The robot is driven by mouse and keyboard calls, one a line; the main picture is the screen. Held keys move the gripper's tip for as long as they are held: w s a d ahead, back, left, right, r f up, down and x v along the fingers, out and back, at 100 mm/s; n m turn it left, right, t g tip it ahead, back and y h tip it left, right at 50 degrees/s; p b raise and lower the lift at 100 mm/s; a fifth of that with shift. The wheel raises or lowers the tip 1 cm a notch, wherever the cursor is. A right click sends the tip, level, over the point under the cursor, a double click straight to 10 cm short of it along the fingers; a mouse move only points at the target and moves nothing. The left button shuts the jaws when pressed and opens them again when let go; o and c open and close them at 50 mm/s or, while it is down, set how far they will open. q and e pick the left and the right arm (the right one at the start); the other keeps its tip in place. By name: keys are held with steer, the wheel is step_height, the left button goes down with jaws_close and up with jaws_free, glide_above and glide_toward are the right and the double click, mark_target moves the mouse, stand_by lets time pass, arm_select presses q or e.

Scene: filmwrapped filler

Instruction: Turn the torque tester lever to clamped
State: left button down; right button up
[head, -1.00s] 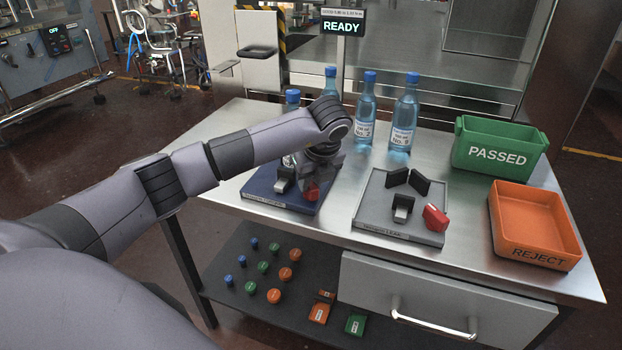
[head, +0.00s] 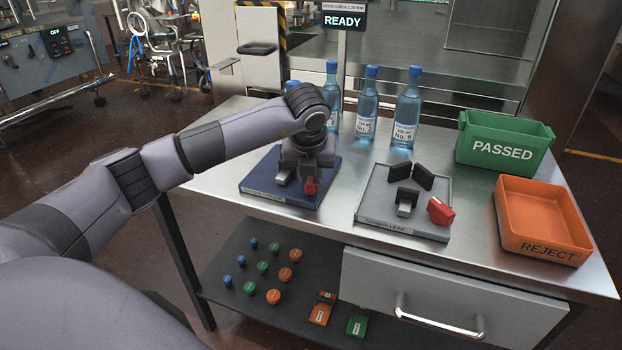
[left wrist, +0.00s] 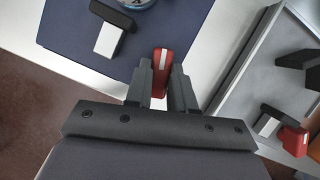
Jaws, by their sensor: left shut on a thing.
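The torque tester (head: 262,194) is the dark blue plate at the table's left front; its label is too small to read fully. Its red lever (head: 309,187) stands at the plate's front right, largely covered by my gripper in the head view. In the left wrist view the red lever (left wrist: 162,70), with a white stripe, sits between the fingers. My left gripper (left wrist: 161,84) is shut on it from above, and it also shows in the head view (head: 308,176). A black-and-light block (left wrist: 107,40) stands on the plate beside the lever. My right gripper is out of view.
A grey LEAK fixture (head: 376,213) with its own red lever (head: 440,211) stands to the right. Several blue bottles (head: 407,112) stand behind. The green PASSED bin (head: 505,125) and orange REJECT bin (head: 535,248) are at the right. A sign (head: 344,20) reads READY.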

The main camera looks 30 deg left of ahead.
arm_select(q)
steer(key=m+h+b, duration=0.1)
steer(key=m, duration=0.1)
steer(key=shift+a+f+m, duration=0.1)
steer(key=shift+m, duration=0.3)
steer(key=shift+m+t+h+b, duration=0.3)
steer(key=shift+m+b, duration=0.1)
steer(key=shift+m, duration=0.5)
steer(key=m+h, duration=0.1)
steer(key=m, duration=0.1)
steer(key=shift+a+m, duration=0.15)
steer(key=shift+m, duration=0.15)
steer(key=m+h, duration=0.1)
steer(key=m, duration=0.2)
steer(key=shift+a+m, duration=0.1)
steer(key=shift+m, duration=0.3)
steer(key=shift+m+g+h, duration=0.4)
steer(key=shift+m, duration=0.2)
steer(key=c, duration=1)
jaws_free()
steer(key=shift+o, duration=0.2)
steer(key=shift+r, duration=0.2)
